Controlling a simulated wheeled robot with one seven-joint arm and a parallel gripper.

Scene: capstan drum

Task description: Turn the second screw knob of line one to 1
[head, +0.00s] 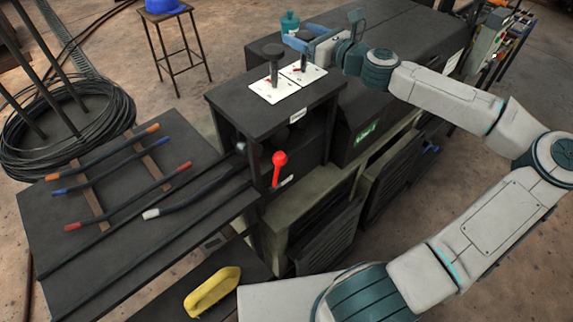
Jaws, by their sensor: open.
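Two white dial plates lie side by side on top of the dark machine box. The left plate (266,92) carries a black screw knob (274,66) with a wide head. The right plate (314,74) carries a second black screw knob (303,64), whose top is partly hidden by my gripper. Small red marks show on both plates; the numbers are too small to read. My gripper (306,42) is open at the right knob's upper end, with its blue fingers reaching left. I cannot tell whether they touch the knob.
A red ball-ended lever (279,159) stands on the box front. Cables with coloured ends lie on the dark table (60,220) at left. A yellow object (212,290) lies in front. A stool (177,42) stands behind.

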